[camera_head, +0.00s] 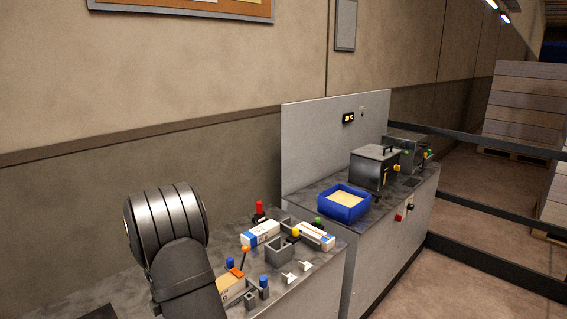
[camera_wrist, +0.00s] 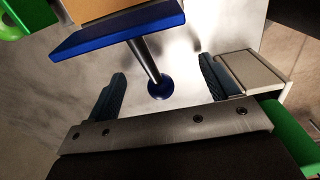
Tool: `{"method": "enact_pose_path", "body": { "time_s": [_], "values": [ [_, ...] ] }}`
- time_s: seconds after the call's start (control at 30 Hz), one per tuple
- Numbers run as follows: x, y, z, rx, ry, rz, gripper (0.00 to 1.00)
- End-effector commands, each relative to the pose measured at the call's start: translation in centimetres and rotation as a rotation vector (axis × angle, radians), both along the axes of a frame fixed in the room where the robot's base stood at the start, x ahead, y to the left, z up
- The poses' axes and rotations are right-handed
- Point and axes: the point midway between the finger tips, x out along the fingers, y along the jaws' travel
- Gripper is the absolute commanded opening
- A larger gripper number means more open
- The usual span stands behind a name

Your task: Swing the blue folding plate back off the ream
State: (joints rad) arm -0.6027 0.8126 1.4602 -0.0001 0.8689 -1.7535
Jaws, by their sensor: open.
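In the wrist view, the blue folding plate (camera_wrist: 120,38) runs across the upper left. A dark rod (camera_wrist: 143,58) leads from it to a round blue knob (camera_wrist: 160,89). My gripper (camera_wrist: 163,68) is open, with one dark finger on each side of the rod and knob. Gaps show on both sides, so neither finger appears to touch them. A tan surface (camera_wrist: 95,8) shows beyond the plate; I cannot tell if it is the ream. In the head view, my arm covers the front left, and neither my gripper nor the plate can be made out clearly.
Green parts show in the wrist view at upper left (camera_wrist: 18,22) and lower right (camera_wrist: 290,135). A pale block (camera_wrist: 250,72) is close to the right finger. In the head view, white packs (camera_head: 262,234), a grey holder (camera_head: 279,251) and a blue tray (camera_head: 343,213) occupy the benches.

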Motion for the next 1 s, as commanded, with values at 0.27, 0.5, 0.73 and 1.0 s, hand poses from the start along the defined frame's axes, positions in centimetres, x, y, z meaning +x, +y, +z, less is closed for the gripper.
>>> {"method": "enact_pose_path", "body": {
  "time_s": [0.27, 0.5, 0.73, 1.0],
  "values": [
    [0.0, 0.0, 0.2, 0.001, -0.001, 0.000, 0.80],
    [0.1, 0.0, 2.4, 0.001, -0.003, 0.000, 0.80],
    [0.0, 0.0, 4.7, 0.001, -0.001, 0.000, 0.80],
    [0.0, 0.0, 6.8, 0.001, -0.001, 0.000, 0.80]
  ]
}}
